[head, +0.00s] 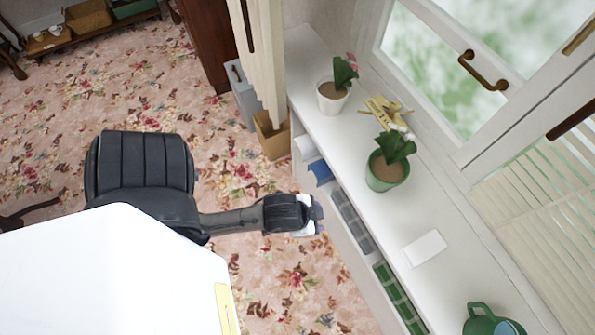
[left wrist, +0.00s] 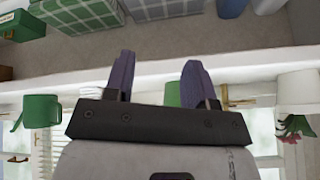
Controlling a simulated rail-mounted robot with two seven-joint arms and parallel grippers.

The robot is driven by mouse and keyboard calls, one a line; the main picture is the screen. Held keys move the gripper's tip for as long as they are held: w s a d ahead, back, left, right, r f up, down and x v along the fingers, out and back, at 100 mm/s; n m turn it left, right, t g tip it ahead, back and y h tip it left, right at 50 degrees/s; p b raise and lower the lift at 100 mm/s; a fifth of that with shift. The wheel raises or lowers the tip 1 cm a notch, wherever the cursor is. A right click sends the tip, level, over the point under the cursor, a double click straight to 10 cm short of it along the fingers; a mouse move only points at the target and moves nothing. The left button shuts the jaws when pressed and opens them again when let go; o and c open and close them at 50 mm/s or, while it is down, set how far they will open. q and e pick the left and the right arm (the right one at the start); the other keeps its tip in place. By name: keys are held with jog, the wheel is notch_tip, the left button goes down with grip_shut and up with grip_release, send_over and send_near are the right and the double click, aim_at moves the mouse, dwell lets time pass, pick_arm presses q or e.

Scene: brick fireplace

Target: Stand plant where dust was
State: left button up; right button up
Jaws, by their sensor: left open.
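A plant in a green pot (head: 388,172) stands upright on the white window sill (head: 455,262). A plant with a pink flower in a white pot (head: 333,97) stands farther back on the sill. My left gripper (head: 312,215) is open and empty, in front of the sill's edge and to the left of the green pot, touching neither. In the left wrist view, which is upside down, the open fingers (left wrist: 160,80) have the green pot (left wrist: 172,94) beyond and between them, partly hidden. I cannot make out any dust on the sill. My right gripper is not in view.
A yellow object (head: 385,112) lies between the pots. A white block (head: 425,247) and a green watering can (head: 490,322) are nearer on the sill. Shelves with green checked boxes (head: 398,298) lie below. A window with a handle (head: 482,72) stands behind, and a curtain (head: 262,60) hangs at the far end.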

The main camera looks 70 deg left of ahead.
pick_arm(q)
jog(key=s+g, duration=0.1)
jog(key=s+d+f, duration=0.1)
jog(key=s, duration=0.1)
jog(key=s+g+h, duration=0.1)
jog(key=s, duration=0.1)
jog(key=shift+d+f+g, duration=0.15)
jog(key=shift+d+g, duration=0.15)
jog(key=shift+d, duration=0.1)
